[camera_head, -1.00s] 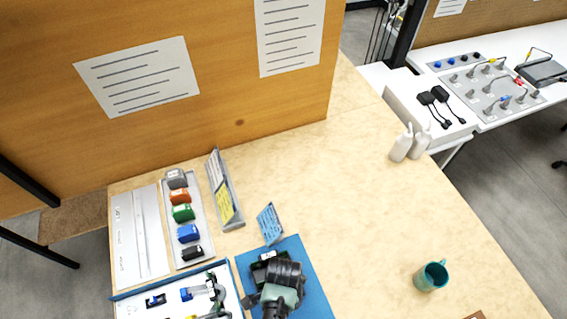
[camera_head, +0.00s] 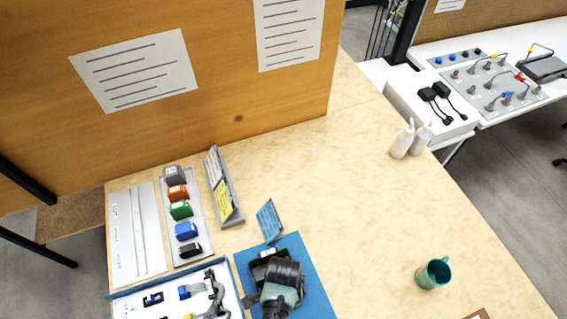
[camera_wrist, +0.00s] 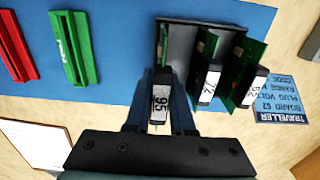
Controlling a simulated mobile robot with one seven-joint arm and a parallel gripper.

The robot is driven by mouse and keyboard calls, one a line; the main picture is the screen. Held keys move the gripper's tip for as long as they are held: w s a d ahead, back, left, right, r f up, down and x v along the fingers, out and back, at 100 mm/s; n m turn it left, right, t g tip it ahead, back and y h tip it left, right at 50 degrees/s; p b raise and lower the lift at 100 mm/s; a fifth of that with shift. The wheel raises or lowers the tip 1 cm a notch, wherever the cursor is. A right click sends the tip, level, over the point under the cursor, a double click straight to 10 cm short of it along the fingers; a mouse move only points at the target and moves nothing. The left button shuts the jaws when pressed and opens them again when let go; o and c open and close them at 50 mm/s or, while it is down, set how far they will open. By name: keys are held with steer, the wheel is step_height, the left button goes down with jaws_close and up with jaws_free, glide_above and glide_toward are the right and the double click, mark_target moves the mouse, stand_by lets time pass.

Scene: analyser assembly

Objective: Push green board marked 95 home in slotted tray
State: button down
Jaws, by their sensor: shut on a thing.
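The board marked 95 shows in the wrist view by its dark handle and white label (camera_wrist: 160,103), with a thin green edge (camera_wrist: 163,45) beyond it. My gripper (camera_wrist: 160,88) is shut on this handle, one finger on each side. The board stands at the left end of the dark slotted tray (camera_wrist: 186,45); how deep it sits I cannot tell. Two more green boards (camera_wrist: 207,70) (camera_wrist: 247,75) stand in the tray to its right. In the head view my gripper and wrist (camera_head: 280,292) hide most of the tray (camera_head: 262,268).
The tray is on a blue mat (camera_head: 303,270). A red strip (camera_wrist: 12,45) and a green strip (camera_wrist: 70,47) lie left of it. A blue printed card (camera_head: 269,221) stands behind the mat. A teal mug (camera_head: 433,273) is to the right, with clear table between.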

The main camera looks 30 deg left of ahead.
steer(key=shift+f+b, duration=1)
steer(key=shift+f, duration=0.4)
steer(key=shift+f+b, duration=0.3)
steer(key=shift+f, duration=0.05)
stand_by(0.3)
steer(key=shift+c, duration=1.8)
jaws_free()
steer(key=shift+r+p, duration=3.5)
steer(key=shift+p, duration=0.05)
